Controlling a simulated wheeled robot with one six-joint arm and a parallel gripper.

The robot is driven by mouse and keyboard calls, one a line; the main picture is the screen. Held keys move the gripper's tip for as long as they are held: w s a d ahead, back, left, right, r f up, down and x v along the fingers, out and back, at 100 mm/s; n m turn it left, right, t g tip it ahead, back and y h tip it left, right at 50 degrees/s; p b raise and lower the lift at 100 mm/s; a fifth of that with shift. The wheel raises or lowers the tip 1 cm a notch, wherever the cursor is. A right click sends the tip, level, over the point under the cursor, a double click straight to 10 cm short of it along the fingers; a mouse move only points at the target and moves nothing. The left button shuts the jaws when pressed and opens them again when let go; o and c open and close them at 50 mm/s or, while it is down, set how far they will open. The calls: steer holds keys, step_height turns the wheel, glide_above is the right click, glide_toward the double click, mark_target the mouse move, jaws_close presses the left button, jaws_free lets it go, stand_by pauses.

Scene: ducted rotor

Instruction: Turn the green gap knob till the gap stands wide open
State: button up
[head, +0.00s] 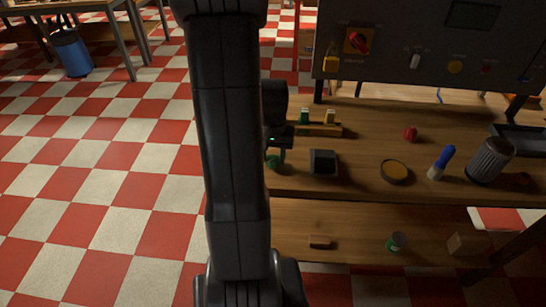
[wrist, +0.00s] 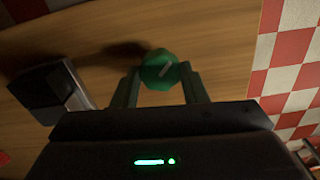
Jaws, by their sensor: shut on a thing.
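The green gap knob (wrist: 159,71) is a faceted green piece with a pale pointer line on its face, slanting up to the right in the wrist view. My gripper (wrist: 160,82) has one finger on each side of the knob and is shut on it. In the head view, the knob (head: 273,162) shows as a small green spot at the left end of the wooden bench, just below my gripper (head: 276,148). My arm hides the area left of it. I cannot tell in these views how wide the gap stands.
A dark open box (head: 322,163) stands right of the knob. A grey control panel (head: 390,65) rises behind.

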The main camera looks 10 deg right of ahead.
mark_target(273, 159)
steer(key=m, duration=0.4)
steer(key=shift+m+b, duration=0.3)
steer(key=shift+b, duration=0.05)
steer(key=shift+m, duration=1.9)
steer(key=o, duration=1)
step_height(273, 159, up, 14)
steer(key=shift+f, duration=0.1)
step_height(273, 159, down, 14)
steer(key=shift+r, duration=0.1)
